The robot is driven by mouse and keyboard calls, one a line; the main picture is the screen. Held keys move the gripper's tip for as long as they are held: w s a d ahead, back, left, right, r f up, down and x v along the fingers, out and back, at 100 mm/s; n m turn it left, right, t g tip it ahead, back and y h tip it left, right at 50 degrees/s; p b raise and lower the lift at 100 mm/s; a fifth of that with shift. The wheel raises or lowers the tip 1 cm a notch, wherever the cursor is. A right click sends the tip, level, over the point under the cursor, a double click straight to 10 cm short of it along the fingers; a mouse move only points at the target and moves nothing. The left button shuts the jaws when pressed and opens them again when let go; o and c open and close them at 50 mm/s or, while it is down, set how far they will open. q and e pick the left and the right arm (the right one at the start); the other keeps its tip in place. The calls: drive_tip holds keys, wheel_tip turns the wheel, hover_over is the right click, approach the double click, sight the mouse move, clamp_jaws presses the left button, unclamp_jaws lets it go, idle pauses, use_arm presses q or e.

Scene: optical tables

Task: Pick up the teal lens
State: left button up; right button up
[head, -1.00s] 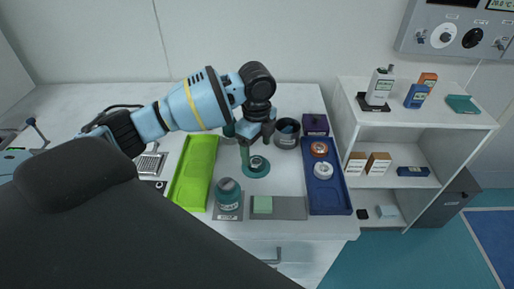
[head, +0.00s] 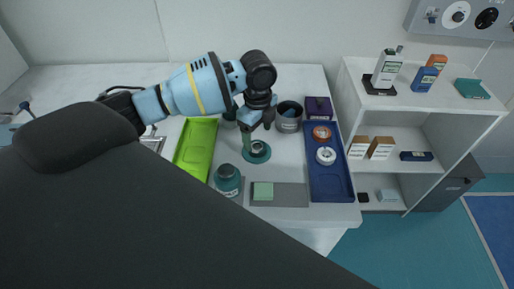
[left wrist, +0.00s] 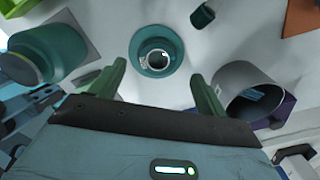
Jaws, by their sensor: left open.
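The teal lens (head: 257,152) is a round teal piece with a darker ringed centre, lying on the white table. It also shows in the left wrist view (left wrist: 140,58), seen from above. My left gripper (head: 257,133) is open and empty, with its fingers pointing down over the lens. In the left wrist view the green fingers (left wrist: 157,72) stand apart on either side of the lens's near edge. The lens appears clear of both fingers there. In the head view a finger hides part of its far left side. My right gripper is not in view.
A teal jar (head: 227,182) stands close at the front left, and a grey cup (head: 289,122) close behind right. A lime tray (head: 187,165) lies left; a blue tray (head: 330,187) with two round pieces lies right. A purple box (head: 318,108) stands behind it.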

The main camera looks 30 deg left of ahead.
sight(257, 146)
use_arm(q)
wheel_tip(257, 146, down, 4)
drive_tip(key=shift+s+f, duration=0.15)
drive_tip(key=shift+f, duration=0.1)
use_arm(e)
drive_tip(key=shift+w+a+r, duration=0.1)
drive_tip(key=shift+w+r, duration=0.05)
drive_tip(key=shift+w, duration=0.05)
use_arm(q)
drive_tip(key=c, duration=1.1)
drive_tip(key=shift+r, duration=0.1)
